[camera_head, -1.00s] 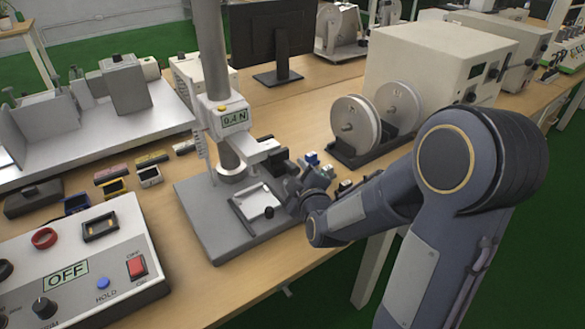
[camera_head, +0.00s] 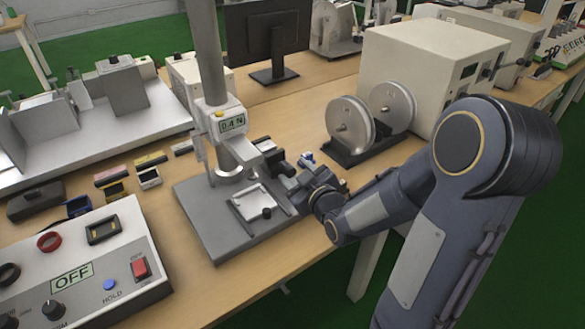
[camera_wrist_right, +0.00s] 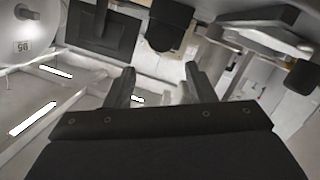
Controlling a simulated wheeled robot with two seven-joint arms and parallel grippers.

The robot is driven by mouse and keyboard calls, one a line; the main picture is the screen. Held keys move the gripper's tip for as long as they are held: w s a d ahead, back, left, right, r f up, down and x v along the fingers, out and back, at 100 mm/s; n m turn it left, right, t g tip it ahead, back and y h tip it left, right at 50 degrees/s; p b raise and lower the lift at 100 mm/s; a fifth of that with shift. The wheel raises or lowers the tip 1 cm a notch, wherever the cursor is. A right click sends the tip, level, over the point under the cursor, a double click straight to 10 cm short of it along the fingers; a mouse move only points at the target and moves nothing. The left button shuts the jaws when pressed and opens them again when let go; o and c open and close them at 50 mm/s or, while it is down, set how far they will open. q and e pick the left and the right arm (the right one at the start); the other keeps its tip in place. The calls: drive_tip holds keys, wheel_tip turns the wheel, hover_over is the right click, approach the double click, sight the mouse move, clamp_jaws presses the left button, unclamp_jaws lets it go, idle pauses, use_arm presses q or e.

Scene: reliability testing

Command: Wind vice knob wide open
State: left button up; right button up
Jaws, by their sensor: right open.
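The small vice (camera_head: 240,208) sits on the grey base plate of the test stand, with pale jaws and a black knob (camera_head: 267,213) at its front right. My right gripper (camera_head: 284,185) is just right of and behind the vice, above the base plate's right edge, apart from the knob. In the right wrist view its two dark fingers (camera_wrist_right: 160,85) are spread with nothing between them. A dark round part (camera_wrist_right: 165,32) shows beyond them; I cannot tell what it is. My left gripper is not in view.
The stand's column and force gauge (camera_head: 232,124) reading 0.4 N rise behind the vice. A control box (camera_head: 75,270) showing OFF is at the front left. A two-reel unit (camera_head: 352,124) stands right of the stand. Bare table lies between the box and the stand.

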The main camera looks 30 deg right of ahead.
sight(293, 173)
drive_tip(key=m+y+p, duration=0.1)
drive_tip(key=d+m+y, duration=0.1)
drive_tip(key=m, duration=0.1)
drive_tip(key=shift+d+r+p, duration=0.25)
drive_tip(key=shift+r+p, duration=0.15)
drive_tip(key=s+m+y+p, duration=0.1)
drive_tip(key=m, duration=0.1)
drive_tip(key=s+d+f+m+g+y+p, duration=0.1)
drive_tip(key=m, duration=0.1)
drive_tip(key=shift+d+g, duration=0.2)
drive_tip(key=shift+g, duration=0.1)
drive_tip(key=shift+s+d+f+m+y, duration=0.2)
drive_tip(key=shift+s+f+m+y, duration=0.25)
drive_tip(key=shift+m, duration=0.35)
drive_tip(key=shift+w+a, duration=0.1)
drive_tip(key=shift+w, duration=0.05)
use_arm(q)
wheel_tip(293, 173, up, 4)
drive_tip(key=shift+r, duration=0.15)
use_arm(e)
drive_tip(key=x, duration=0.7)
drive_tip(key=shift+w+a+f, duration=0.1)
drive_tip(key=shift+w+f, duration=0.1)
drive_tip(key=shift+f, duration=0.05)
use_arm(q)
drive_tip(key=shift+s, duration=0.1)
